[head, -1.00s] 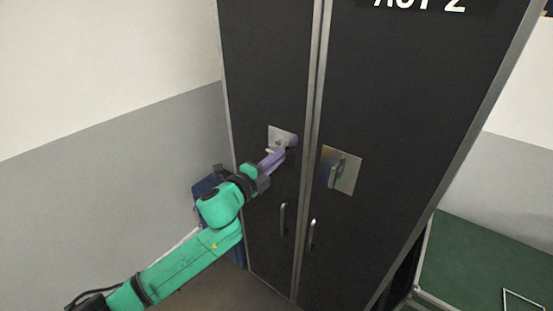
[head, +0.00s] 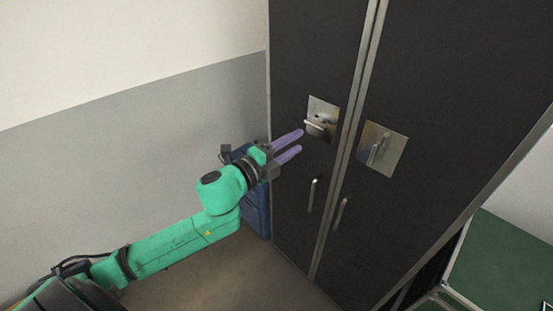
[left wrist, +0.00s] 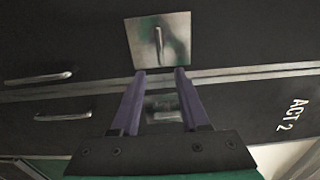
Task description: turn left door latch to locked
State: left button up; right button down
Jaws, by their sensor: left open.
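The left door latch (head: 314,128) is a metal lever on a square plate (head: 322,106) on the dark left door. Its lever lies roughly level across the door. In the left wrist view the lever (left wrist: 158,42) stands in the upper middle, just beyond the fingertips. My left gripper (head: 301,141) has two purple fingers, spread and empty. It is just below and left of the latch in the head view and appears apart from it. My right gripper is not in view.
The right door has a similar latch plate (head: 396,150) with its lever upright; it shows between my fingers in the left wrist view (left wrist: 163,108). Vertical pull handles (head: 312,195) sit below both latches. A blue object (head: 256,205) stands by the wall; a green surface (head: 500,270) is at right.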

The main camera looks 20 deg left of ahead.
pick_arm(q)
jog(key=b+v, duration=0.1)
jog(key=v, duration=0.5)
jog(key=shift+s, duration=0.15)
jog(key=w+a+f+n+g+y, duration=0.1)
jog(key=a+f+n+y, duration=0.2)
jog(key=a+f, duration=0.4)
jog(key=w+a+f+n+y, duration=0.2)
jog(key=a+f+n, duration=0.15)
jog(key=f, duration=0.45)
jog(key=s+a+f+n+g+y, duration=0.2)
jog(key=s+a+f+n+g, duration=0.15)
jog(key=f, duration=0.75)
jog(key=s+a+f+n+g+y, duration=0.1)
jog(key=s+a+f+n+g, duration=0.3)
jog(key=f, duration=0.7)
jog(key=s+d+f+n+g, duration=0.2)
jog(key=s+f+n+g, duration=0.1)
jog(key=s+f, duration=1.3)
jog(key=s+d+f+n+g, duration=0.1)
jog(key=s+d+f+g, duration=0.1)
jog(key=s+d+f, duration=0.3)
jog(key=s+d+f+n+g+h, duration=0.1)
jog(key=s+d+f, duration=0.4)
jog(key=s, duration=0.5)
jog(key=shift+s+d+f+n+g, duration=0.2)
jog(key=shift+s+f+n+g, duration=0.05)
jog(key=shift+f+n+g, duration=0.35)
